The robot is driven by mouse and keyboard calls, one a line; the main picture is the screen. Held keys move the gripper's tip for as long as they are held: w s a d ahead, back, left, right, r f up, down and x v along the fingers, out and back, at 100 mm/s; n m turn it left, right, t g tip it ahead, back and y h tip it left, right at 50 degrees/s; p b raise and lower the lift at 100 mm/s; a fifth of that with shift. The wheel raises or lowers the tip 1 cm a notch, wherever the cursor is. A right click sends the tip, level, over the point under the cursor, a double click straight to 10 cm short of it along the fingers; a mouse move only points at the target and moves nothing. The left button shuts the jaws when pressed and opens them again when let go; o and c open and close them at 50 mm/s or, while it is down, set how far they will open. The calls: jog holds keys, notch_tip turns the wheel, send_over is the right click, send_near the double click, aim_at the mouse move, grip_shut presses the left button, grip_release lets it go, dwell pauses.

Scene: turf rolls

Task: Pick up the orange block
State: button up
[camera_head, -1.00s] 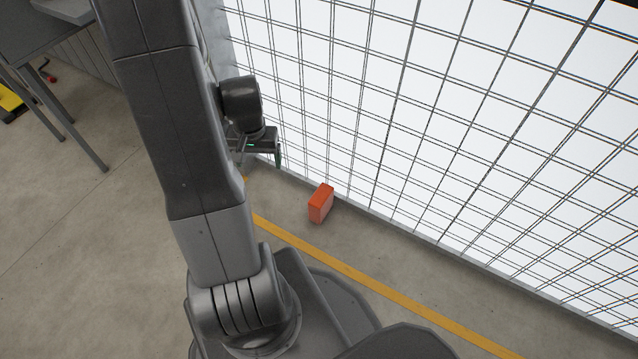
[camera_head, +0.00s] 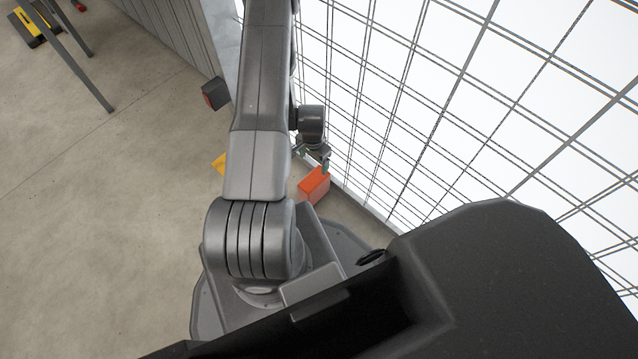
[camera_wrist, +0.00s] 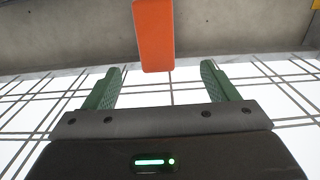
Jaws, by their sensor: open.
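The orange block (camera_head: 314,186) stands on the concrete floor close to the wire mesh fence, just right of my arm in the head view. In the wrist view the orange block (camera_wrist: 154,34) reaches down from the top edge, between and beyond my two green fingers. My gripper (camera_head: 313,160) is at the block's far side in the head view; whether it touches the block I cannot tell there. In the wrist view my gripper (camera_wrist: 161,72) is open, with nothing between its fingers. The block's upper part in that view is cut off by the frame edge.
The wire mesh fence (camera_head: 400,110) runs along the right, close to the block and my gripper.

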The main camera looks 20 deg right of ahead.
aim_at(314, 179)
notch_tip(314, 179, down, 9)
jog(key=b, duration=0.2)
jog(key=shift+r+b, duration=0.2)
jog(key=shift+b, duration=0.1)
jog(key=f+b, duration=0.1)
jog(key=f, duration=0.2)
jog(key=s+f+b, duration=0.1)
jog(key=f, duration=0.1)
jog(key=shift+a+f+b, duration=0.1)
jog(key=shift+a+b, duration=0.1)
jog(key=shift+b, duration=0.1)
jog(key=c, duration=1.2)
jog(key=shift+r, duration=0.25)
